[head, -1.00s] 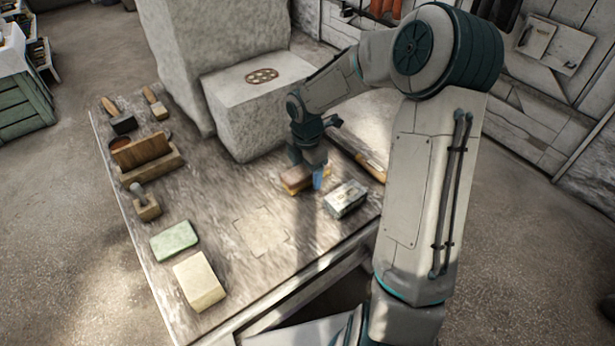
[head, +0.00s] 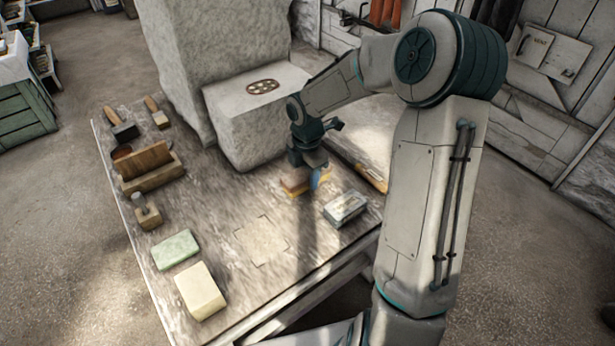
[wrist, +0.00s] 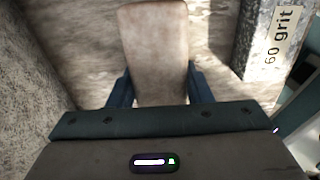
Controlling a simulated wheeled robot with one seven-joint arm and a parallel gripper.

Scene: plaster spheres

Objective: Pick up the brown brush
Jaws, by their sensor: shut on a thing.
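The brown brush (head: 293,183) is a small block with a brown back and a yellowish lower part, at the right side of the worktable in the head view. My gripper (head: 314,177) points down over it, with a blue finger on its near side. In the wrist view, the brush's smooth brown back (wrist: 155,45) lies between the two blue fingers of my gripper (wrist: 159,88), which are shut on its sides. The brush looks close above the tabletop; the exact gap is hard to tell. Its underside is hidden in the wrist view.
A grey box (head: 345,208) labelled 60 grit stands close to the right. A long wooden-handled tool (head: 368,175) lies behind it. A large stone block (head: 250,125) rises behind the brush. A green block (head: 176,250) and cream block (head: 200,290) are front left.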

